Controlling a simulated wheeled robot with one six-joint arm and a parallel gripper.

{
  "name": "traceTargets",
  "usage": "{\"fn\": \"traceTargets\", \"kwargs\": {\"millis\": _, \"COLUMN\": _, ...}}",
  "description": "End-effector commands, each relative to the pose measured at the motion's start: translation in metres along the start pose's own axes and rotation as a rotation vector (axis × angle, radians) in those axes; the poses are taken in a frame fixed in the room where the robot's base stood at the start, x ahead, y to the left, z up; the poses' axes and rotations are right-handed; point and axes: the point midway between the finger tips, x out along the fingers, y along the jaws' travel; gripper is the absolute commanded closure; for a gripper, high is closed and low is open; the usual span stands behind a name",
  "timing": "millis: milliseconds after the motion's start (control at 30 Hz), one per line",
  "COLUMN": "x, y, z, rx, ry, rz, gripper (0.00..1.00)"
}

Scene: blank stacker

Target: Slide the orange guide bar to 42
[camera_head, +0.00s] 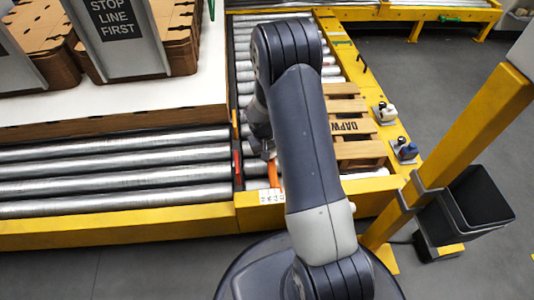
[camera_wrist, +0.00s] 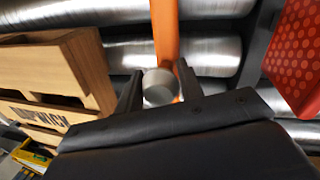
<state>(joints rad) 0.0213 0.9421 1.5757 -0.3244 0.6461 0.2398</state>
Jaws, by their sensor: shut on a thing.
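The orange guide bar (camera_head: 273,173) lies along the rollers near the front yellow rail, left of my arm. In the wrist view the bar (camera_wrist: 166,35) runs from the top edge down to a round grey knob (camera_wrist: 160,88). My gripper (camera_wrist: 159,88) has one dark finger on each side of this knob and is shut on it. In the head view my gripper (camera_head: 262,148) is partly hidden by my arm. A small white scale label (camera_head: 271,197) sits on the yellow rail at the bar's front end; its figures are too small to read for sure.
A wooden pallet (camera_head: 360,158) lies on the rollers right of my arm. Two small fittings, one white (camera_head: 385,112) and one blue (camera_head: 406,149), sit on the right yellow rail. A yellow post (camera_head: 455,145) carries a dark bin (camera_head: 470,205). A red dotted panel (camera_wrist: 295,55) is near the gripper.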

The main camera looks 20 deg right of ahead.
Motion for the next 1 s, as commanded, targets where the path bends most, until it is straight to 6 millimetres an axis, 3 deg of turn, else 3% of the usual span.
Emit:
{"fn": "traceTargets", "kwargs": {"millis": 67, "x": 0.000, "y": 0.000, "z": -0.001, "rx": 0.001, "ry": 0.002, "rz": 0.001, "gripper": 1.00}}
{"fn": "traceTargets", "kwargs": {"millis": 100, "x": 0.000, "y": 0.000, "z": -0.001, "rx": 0.001, "ry": 0.002, "rz": 0.000, "gripper": 0.63}}
{"fn": "traceTargets", "kwargs": {"millis": 333, "x": 0.000, "y": 0.000, "z": -0.001, "rx": 0.001, "ry": 0.002, "rz": 0.000, "gripper": 0.44}}
{"fn": "traceTargets", "kwargs": {"millis": 667, "x": -0.007, "y": 0.000, "z": -0.001, "rx": 0.001, "ry": 0.003, "rz": 0.000, "gripper": 0.43}}
{"fn": "traceTargets", "kwargs": {"millis": 1000, "x": -0.073, "y": 0.001, "z": -0.001, "rx": 0.001, "ry": 0.005, "rz": 0.000, "gripper": 0.43}}
